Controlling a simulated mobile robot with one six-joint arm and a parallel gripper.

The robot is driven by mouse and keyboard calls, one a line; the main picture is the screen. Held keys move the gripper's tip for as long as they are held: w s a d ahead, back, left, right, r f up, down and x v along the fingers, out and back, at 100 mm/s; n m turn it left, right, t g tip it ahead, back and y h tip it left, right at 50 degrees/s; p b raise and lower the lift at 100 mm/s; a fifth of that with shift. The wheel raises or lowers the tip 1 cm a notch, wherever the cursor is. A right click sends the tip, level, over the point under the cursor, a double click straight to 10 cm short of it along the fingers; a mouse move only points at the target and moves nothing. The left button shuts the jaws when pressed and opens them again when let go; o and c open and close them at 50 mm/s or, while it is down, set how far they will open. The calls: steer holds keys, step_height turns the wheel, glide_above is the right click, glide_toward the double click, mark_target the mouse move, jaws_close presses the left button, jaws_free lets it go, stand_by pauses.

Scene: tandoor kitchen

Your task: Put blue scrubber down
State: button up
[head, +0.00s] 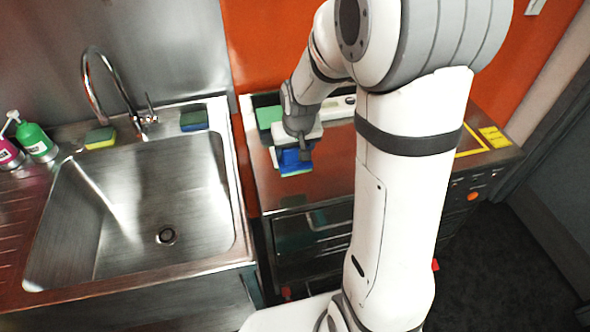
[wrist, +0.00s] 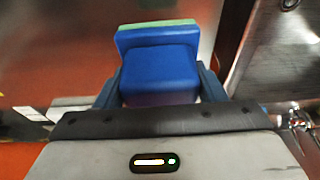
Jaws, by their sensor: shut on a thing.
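The blue scrubber (head: 293,162) is a blue block with a green layer at one side. It is between the fingers of my gripper (head: 297,150), over the steel counter right of the sink. In the wrist view the scrubber (wrist: 160,68) fills the space between the two fingers of my gripper (wrist: 160,82), which are shut on its sides. A thin green edge shows along its far side. I cannot tell whether its underside touches the counter.
The steel counter (head: 268,184) has bare room around the gripper. A green item (head: 268,116) lies behind it. The sink (head: 140,205) is left, with another blue sponge (head: 194,121), a yellow-green sponge (head: 100,137), a faucet (head: 115,90) and a green bottle (head: 36,141) along its back.

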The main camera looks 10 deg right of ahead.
mark_target(294, 159)
steer(key=x, duration=0.3)
steer(key=shift+s+f, duration=0.3)
steer(key=shift+f, duration=0.2)
steer(key=shift+s+d+f+p, duration=0.15)
steer(key=shift+f+p, duration=0.4)
steer(key=shift+f, duration=1.6)
steer(key=shift+f, duration=0.15)
steer(key=o, duration=0.9)
